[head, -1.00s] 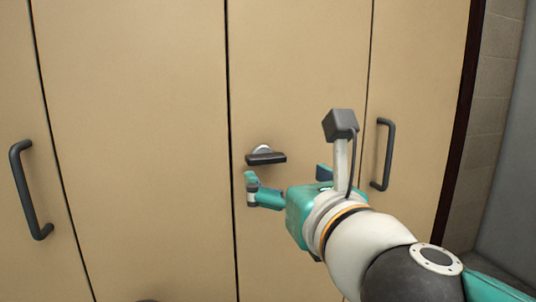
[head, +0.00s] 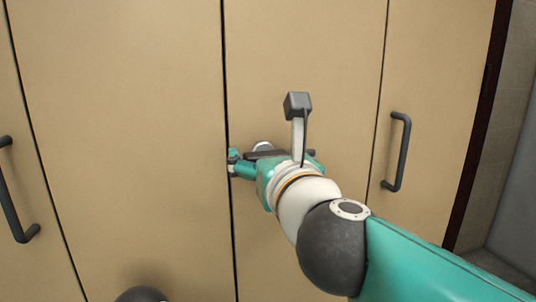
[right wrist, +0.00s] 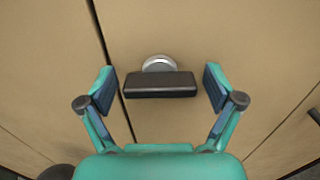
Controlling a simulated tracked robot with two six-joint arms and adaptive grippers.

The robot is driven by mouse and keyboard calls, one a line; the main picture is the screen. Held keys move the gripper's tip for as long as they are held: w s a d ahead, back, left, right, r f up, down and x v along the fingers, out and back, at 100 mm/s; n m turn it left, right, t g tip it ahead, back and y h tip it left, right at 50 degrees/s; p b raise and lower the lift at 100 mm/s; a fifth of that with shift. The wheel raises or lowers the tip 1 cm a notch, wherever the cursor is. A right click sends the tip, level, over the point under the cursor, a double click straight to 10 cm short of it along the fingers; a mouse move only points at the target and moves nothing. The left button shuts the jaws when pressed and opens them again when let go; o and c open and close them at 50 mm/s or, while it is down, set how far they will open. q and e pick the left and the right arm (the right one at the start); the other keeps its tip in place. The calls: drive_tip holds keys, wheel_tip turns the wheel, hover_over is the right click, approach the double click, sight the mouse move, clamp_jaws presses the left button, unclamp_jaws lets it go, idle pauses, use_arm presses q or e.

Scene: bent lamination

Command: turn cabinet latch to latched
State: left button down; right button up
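The cabinet latch is a dark bar handle (head: 262,154) on a round silver base, fixed to a tan door. The bar lies about horizontal. The right wrist view shows the bar (right wrist: 161,86) whole, with the silver base (right wrist: 160,63) behind its upper edge. My right gripper (right wrist: 159,89) is open, with one teal finger beyond each end of the bar and a gap on both sides. In the head view my right gripper (head: 272,159) hides part of the latch. My left gripper is not in view.
Tan cabinet doors (head: 120,130) fill most of the view, with dark seams between them. A dark pull handle (head: 398,152) is on the door to the right, another (head: 14,195) at the far left. A wall stands beyond the cabinet's right edge.

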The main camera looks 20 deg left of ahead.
drive_tip(key=shift+d, duration=0.1)
drive_tip(key=c, duration=0.9)
drive_tip(key=shift+n, duration=0.3)
drive_tip(key=n+p, duration=0.1)
drive_tip(key=n, duration=0.2)
drive_tip(key=shift+r+p, duration=0.15)
drive_tip(key=shift+p, duration=0.25)
drive_tip(key=n+p, duration=0.1)
drive_tip(key=n, duration=0.4)
drive_tip(key=shift+s+p, duration=0.1)
drive_tip(key=shift+p, duration=0.3)
drive_tip(key=n+p, duration=0.2)
drive_tip(key=n, duration=0.4)
drive_tip(key=shift+a+p, duration=0.2)
drive_tip(key=shift+p, duration=0.1)
drive_tip(key=shift+f+n+p, duration=0.2)
drive_tip(key=shift+n+p, duration=0.1)
drive_tip(key=shift+n, duration=0.5)
drive_tip(key=shift+f+n+p, duration=0.15)
drive_tip(key=shift+n+p, duration=0.15)
drive_tip(key=shift+n, duration=0.5)
drive_tip(key=shift+f, duration=0.1)
